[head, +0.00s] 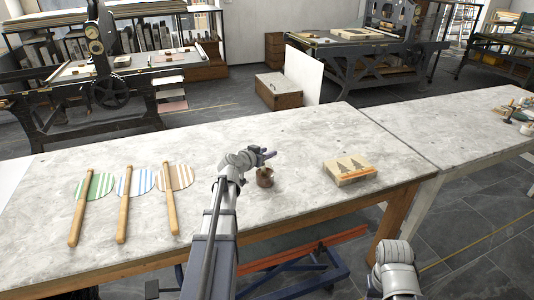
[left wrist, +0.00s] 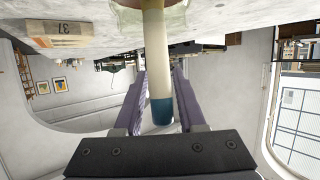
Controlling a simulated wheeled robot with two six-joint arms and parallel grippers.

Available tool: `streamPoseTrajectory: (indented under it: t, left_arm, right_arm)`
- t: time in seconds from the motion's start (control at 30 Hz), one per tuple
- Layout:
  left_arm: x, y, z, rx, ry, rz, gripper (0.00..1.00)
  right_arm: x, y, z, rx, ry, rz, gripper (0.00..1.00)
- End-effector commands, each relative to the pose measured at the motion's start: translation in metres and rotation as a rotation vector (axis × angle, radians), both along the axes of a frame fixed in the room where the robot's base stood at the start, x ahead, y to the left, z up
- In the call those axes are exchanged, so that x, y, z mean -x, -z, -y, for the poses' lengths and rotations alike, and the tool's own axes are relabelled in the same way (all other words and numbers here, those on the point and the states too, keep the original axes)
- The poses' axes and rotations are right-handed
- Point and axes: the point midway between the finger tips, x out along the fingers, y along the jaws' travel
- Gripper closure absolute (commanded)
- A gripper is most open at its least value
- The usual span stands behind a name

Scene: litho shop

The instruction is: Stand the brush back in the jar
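The brush (left wrist: 158,55) has a cream handle with a blue end. In the left wrist view it lies between the purple fingers of my left gripper (left wrist: 160,75), which look shut on it. That view is upside down, so the blue end points up, and the brush's other end runs out of frame. My right gripper is out of view.
Several striped round paddles (head: 134,180) with wooden handles lie at left. The table between is clear.

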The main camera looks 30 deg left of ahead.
Motion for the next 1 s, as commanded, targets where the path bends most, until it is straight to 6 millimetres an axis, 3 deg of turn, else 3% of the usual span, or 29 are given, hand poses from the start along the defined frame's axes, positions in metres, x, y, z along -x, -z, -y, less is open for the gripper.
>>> streamPoseTrajectory:
  t: [0.13, 0.53, 1.0]
  left_arm:
    - [0.0, 0.0, 0.0, 0.0, 0.0, 0.0, 0.43]
    - [0.006, -0.003, 0.0, 0.0, 0.0, 0.0, 0.43]
    - [0.069, -0.026, -0.002, 0.001, -0.003, 0.0, 0.43]
  right_arm:
    - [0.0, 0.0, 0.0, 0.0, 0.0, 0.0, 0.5]
    - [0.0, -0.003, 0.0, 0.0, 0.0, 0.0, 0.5]
    - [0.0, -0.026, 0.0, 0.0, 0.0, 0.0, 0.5]
